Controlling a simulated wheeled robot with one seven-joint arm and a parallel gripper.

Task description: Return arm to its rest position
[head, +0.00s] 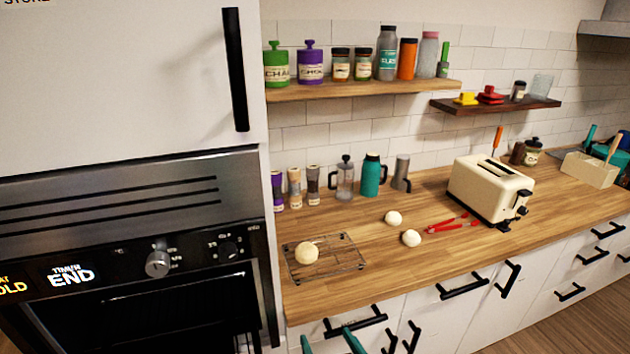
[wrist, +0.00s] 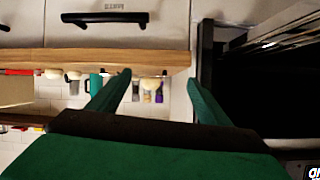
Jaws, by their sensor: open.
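My gripper (head: 330,345) shows only as two teal fingertips at the bottom edge of the head view, in front of the white drawers below the counter. In the wrist view my gripper (wrist: 158,95) has its two green fingers wide apart with nothing between them. That view is upside down, with the counter edge (wrist: 110,61) beyond the fingers. The rest of my arm is out of the head view.
The oven (head: 150,280) stands left of my gripper. The wooden counter (head: 400,260) carries a wire rack (head: 345,262) with a pale ball (head: 306,253), two more balls, red tongs (head: 447,224) and a toaster (head: 485,188). Black drawer handles (head: 355,322) stick out below.

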